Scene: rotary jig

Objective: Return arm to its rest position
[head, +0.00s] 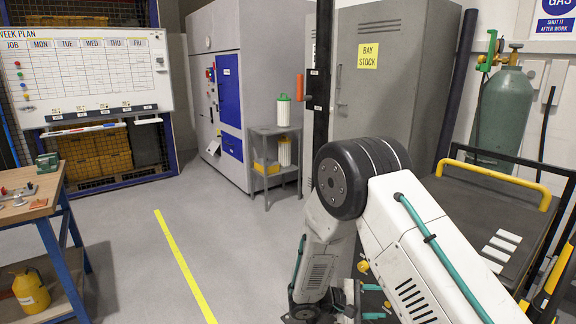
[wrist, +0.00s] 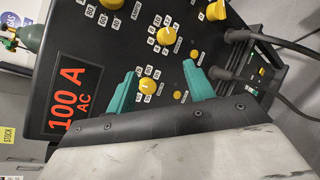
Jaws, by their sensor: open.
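My gripper (wrist: 159,70) shows in the wrist view as two teal fingers set well apart, with nothing held between them. It is in front of a dark control panel (wrist: 105,40) with a red display (wrist: 75,100) reading 100 A AC. One yellow knob (wrist: 147,87) appears between the fingers and another yellow knob (wrist: 165,36) lies beyond the tips. I cannot tell the exact gap to the panel, but no grip on a knob shows. In the head view my arm is bent, its white links and dark joint hiding most of the panel.
Black cables (wrist: 265,45) plug into the panel at the right. A workbench (head: 30,200) stands at the left; the floor between is clear.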

